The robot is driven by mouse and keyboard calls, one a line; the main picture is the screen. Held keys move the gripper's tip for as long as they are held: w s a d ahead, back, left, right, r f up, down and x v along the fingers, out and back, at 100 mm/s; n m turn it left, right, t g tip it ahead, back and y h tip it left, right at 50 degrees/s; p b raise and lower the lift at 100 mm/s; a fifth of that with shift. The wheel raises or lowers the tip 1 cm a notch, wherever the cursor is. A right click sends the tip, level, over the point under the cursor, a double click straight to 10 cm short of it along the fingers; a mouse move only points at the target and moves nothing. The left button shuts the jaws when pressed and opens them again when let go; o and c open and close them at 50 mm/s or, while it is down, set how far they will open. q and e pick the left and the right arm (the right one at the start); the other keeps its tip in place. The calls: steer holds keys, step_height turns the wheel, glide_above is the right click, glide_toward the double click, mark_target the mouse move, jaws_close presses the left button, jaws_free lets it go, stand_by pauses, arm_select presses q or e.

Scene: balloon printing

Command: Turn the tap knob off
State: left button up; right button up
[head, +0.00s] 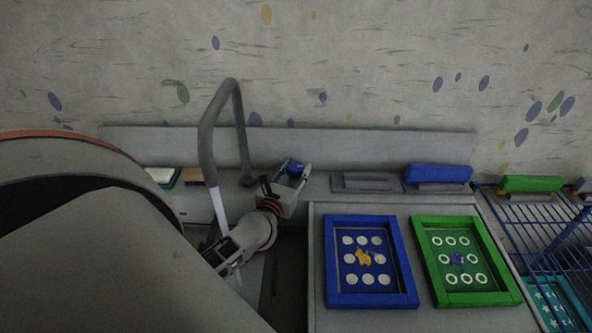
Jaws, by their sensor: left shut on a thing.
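The tap (205,131) is a tall grey bent pipe behind the sink. A pale straight stream (219,206) runs down below its spout end. The blue tap knob (294,167) is to the right of the pipe's base. My left gripper (287,174) is at the knob with its fingers on either side of it, shut on it. The fingers and the gripper body hide part of the knob. How far the knob is turned cannot be told. My right gripper is not in view.
A blue-framed screen (331,287) and a green-framed screen (486,298) lie on the counter at right. Behind them are a blue-handled squeegee (438,174) and a green-handled one (531,184). A blue wire rack (540,232) is at far right. A sponge (190,175) lies left of the tap.

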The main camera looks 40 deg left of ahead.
arm_select(q)
steer(key=shift+f+m+t+h+b, duration=0.15)
steer(key=shift+m+t+h+b, duration=0.15)
steer(key=shift+m+h+b, duration=0.45)
steer(key=h+b, duration=0.1)
steer(key=m+h+b, duration=0.1)
steer(key=h, duration=0.1)
steer(key=m+h+b, duration=0.1)
steer(key=shift+f, duration=0.25)
steer(key=m+h+b, duration=0.3)
steer(key=h+b, duration=0.2)
steer(key=b, duration=0.1)
steer(key=shift+f, duration=0.15)
steer(key=shift+m+h+b, duration=0.35)
steer(key=shift+b, duration=0.15)
steer(key=shift+r+m+h+b, duration=0.3)
steer(key=shift+h+b, duration=0.1)
steer(key=shift+b, duration=0.1)
steer(key=shift+d+r, duration=0.1)
steer(key=shift+r+g+h, duration=0.1)
steer(key=shift+g+h, duration=0.2)
steer(key=shift+g, duration=0.1)
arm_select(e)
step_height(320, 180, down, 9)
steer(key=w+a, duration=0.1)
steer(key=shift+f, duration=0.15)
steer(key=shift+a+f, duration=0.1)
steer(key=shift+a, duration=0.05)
